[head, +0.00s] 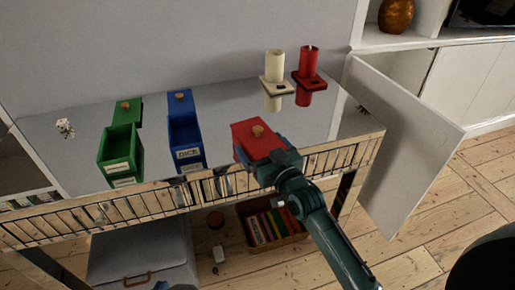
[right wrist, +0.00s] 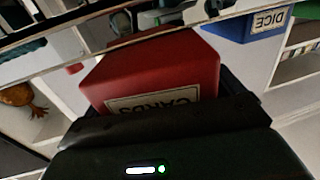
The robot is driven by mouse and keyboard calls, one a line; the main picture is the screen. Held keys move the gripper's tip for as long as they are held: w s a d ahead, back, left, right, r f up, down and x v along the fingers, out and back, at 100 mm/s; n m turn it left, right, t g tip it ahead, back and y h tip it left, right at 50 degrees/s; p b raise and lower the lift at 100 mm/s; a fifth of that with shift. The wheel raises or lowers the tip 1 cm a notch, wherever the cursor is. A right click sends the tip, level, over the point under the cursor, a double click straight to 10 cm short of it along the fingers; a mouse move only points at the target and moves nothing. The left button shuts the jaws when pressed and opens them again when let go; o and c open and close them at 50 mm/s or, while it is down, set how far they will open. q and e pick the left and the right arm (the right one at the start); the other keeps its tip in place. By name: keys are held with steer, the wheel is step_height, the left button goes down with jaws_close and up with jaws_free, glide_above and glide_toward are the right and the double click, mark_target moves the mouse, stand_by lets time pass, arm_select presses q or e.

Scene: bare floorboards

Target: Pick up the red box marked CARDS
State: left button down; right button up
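The box's underside is hidden. A small bluish part at the bottom edge of the head view seems to be my left gripper (head: 160,286); its fingers cannot be made out.
An open blue DICE box (head: 187,145) and open green box (head: 120,152) stand to the left, lids behind them. Dice (head: 65,127) lie further left. A cream candle (head: 275,80) and red candle (head: 307,75) stand at the back right. A railing (head: 335,158) runs along the front.

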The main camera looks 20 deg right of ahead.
steer(key=c, duration=0.8)
steer(key=shift+c, duration=0.2)
